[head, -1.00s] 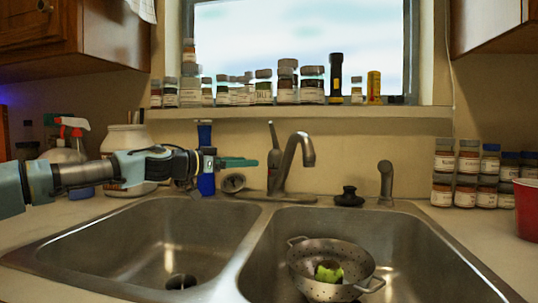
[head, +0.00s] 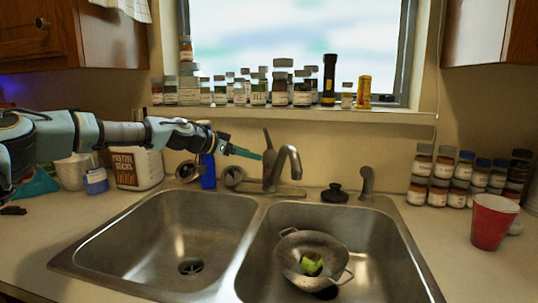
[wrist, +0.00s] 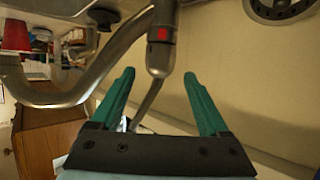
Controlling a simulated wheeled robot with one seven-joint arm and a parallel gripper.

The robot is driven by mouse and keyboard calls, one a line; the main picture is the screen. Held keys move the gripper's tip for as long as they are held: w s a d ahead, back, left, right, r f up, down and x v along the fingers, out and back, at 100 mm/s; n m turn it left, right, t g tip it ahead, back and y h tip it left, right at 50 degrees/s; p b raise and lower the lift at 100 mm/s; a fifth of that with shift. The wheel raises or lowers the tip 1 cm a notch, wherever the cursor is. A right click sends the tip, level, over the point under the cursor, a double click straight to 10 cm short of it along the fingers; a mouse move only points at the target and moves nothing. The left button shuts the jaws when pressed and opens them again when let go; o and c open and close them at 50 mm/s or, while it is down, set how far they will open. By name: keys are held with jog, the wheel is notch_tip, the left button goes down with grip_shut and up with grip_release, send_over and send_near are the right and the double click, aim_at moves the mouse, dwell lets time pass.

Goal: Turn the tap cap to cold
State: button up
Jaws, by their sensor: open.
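The metal tap (head: 290,160) stands at the back of the sink, with its spout curving to the right and a thin lever (head: 267,140) pointing up from its cap. In the wrist view the tap cap (wrist: 160,58) is a metal cylinder with a red mark on its side. The lever (wrist: 148,103) runs from it into the space between my fingers. My gripper (head: 250,154) reaches in from the left, just beside the cap. In the wrist view my gripper (wrist: 159,76) is open, one green finger on each side of the lever. Contact cannot be made out.
A double sink (head: 160,240) lies in front, with a colander (head: 290,258) holding a green item in the right basin. A blue bottle (head: 208,172) stands close under my gripper. Jars line the sill. A red cup (head: 492,222) and stacked jars (head: 440,180) are at right.

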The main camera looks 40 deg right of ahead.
aim_at(264, 157)
jog(key=p+x, duration=0.2)
jog(key=x, duration=0.4)
jog(key=shift+r, duration=0.15)
jog(key=shift+x, duration=0.75)
jog(key=c, duration=1.1)
